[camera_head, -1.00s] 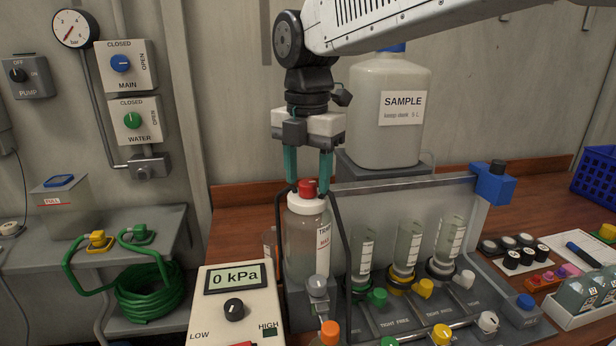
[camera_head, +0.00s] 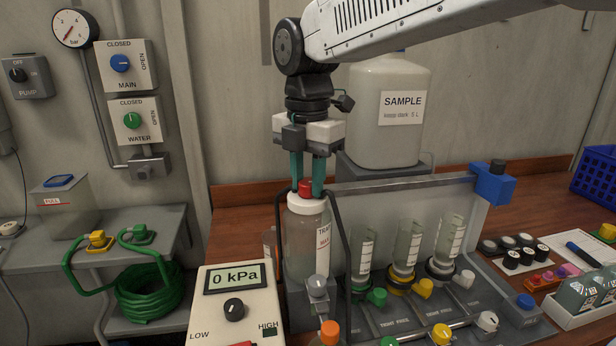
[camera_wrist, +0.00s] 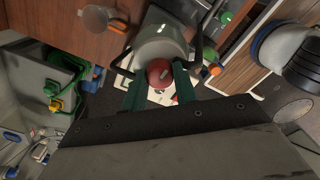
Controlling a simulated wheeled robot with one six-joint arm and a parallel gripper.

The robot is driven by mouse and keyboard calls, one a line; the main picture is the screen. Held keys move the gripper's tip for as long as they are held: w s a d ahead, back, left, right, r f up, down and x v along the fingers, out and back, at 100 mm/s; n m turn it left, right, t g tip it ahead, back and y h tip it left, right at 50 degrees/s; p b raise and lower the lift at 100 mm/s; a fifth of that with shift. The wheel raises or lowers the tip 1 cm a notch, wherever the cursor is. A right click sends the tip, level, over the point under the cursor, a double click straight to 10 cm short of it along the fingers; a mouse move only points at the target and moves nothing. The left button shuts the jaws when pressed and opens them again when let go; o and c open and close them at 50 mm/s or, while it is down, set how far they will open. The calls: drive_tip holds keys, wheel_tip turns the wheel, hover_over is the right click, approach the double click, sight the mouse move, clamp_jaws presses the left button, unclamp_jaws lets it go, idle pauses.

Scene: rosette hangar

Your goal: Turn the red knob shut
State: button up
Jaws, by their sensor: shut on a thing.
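The red knob (camera_head: 306,187) sits on the white lid of a clear bottle (camera_head: 305,240) in the rack. My gripper (camera_head: 307,186) points straight down over the lid, and its two green fingers are shut on the knob from both sides. In the wrist view, the red knob (camera_wrist: 159,72) shows between the green fingertips (camera_wrist: 160,80), with the round white lid around it. The bottle stands upright; part of its label faces right. The frames do not show how far the knob is turned.
A meter box reading 0 kPa (camera_head: 237,305) stands in front at the left. Several clear cups with coloured valves, such as a yellow one (camera_head: 425,287), stand to the right. A large SAMPLE jug (camera_head: 390,125) stands behind my gripper.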

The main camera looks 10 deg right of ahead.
sight(308, 182)
drive_tip(key=m, duration=0.3)
drive_tip(key=shift+m, duration=0.4)
drive_tip(key=m, duration=0.4)
drive_tip(key=shift+m, duration=0.3)
drive_tip(key=m, duration=0.4)
drive_tip(key=shift+m, duration=0.3)
drive_tip(key=shift+r+m, duration=0.1)
drive_tip(key=shift+m, duration=2)
drive_tip(key=o, duration=1)
drive_tip(key=shift+c, duration=0.2)
wheel_tip(308, 182, up, 8)
drive_tip(key=shift+f, duration=0.15)
